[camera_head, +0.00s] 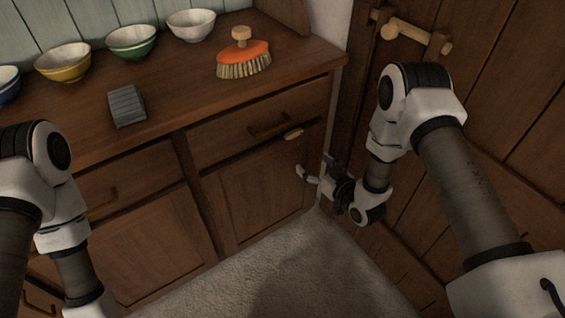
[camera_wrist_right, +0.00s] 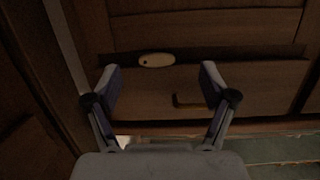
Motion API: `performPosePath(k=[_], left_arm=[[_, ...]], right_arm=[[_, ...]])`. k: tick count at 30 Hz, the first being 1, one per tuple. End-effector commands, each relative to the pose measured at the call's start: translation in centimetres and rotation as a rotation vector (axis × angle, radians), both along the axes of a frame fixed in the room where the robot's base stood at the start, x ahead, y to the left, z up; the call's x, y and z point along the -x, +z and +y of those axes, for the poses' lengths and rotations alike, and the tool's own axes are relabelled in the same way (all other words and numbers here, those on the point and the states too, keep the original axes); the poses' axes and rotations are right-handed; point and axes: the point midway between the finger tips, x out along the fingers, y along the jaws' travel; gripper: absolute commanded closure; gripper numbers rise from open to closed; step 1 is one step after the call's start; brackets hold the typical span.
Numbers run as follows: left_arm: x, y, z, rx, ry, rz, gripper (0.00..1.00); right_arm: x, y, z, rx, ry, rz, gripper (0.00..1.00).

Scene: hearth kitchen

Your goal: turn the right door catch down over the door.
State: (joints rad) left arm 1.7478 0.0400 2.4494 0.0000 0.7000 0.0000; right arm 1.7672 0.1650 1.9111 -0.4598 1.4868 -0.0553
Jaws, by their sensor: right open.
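The right door catch (camera_head: 293,133) is a small pale wooden oval. It lies roughly level on the rail between a drawer and the right cupboard door (camera_head: 262,195), and that door looks closed. In the right wrist view the catch (camera_wrist_right: 157,60) lies crosswise between the fingertips, with a dark pivot spot near one end. My right gripper (camera_head: 315,166) is open and empty, in front of the cupboard's right end and to the right of the catch in the head view. In the wrist view its spread fingers (camera_wrist_right: 158,68) frame the catch, apparently without contact. My left gripper is out of view.
The drawer handle (camera_head: 269,127) is close to the catch. A brush (camera_head: 243,58), a grey block (camera_head: 126,105) and several bowls stand on the worktop (camera_head: 185,95). A plank door (camera_head: 490,70) with a wooden latch is close on the right. The floor (camera_head: 270,270) below is clear.

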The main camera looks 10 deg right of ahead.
Motion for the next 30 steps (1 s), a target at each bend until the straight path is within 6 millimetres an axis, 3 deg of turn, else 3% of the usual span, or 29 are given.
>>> performPosePath(k=[1, 2, 7, 16, 26, 29, 30], left_arm=[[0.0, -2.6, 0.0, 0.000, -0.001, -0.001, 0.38], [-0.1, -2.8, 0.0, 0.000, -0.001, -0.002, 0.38], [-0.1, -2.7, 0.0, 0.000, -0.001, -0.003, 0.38], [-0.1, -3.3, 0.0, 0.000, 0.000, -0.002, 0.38], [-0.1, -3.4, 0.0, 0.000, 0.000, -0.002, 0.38], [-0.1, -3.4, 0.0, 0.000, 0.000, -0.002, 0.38], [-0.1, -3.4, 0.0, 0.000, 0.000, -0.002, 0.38]], right_arm=[[-1.4, -0.7, -0.2, -0.012, 0.015, -0.091, 0.17], [-1.9, -0.1, -0.2, -0.018, 0.024, -0.134, 0.17], [-3.8, 1.7, 0.2, -0.027, 0.043, -0.213, 0.17], [-8.8, 1.6, 2.1, -0.027, 0.041, -0.207, 0.17], [-10.0, 1.6, 2.5, -0.027, 0.040, -0.203, 0.17], [-9.9, 1.6, 2.5, -0.027, 0.040, -0.203, 0.45], [-9.9, 1.6, 2.5, -0.027, 0.039, -0.203, 0.59]])
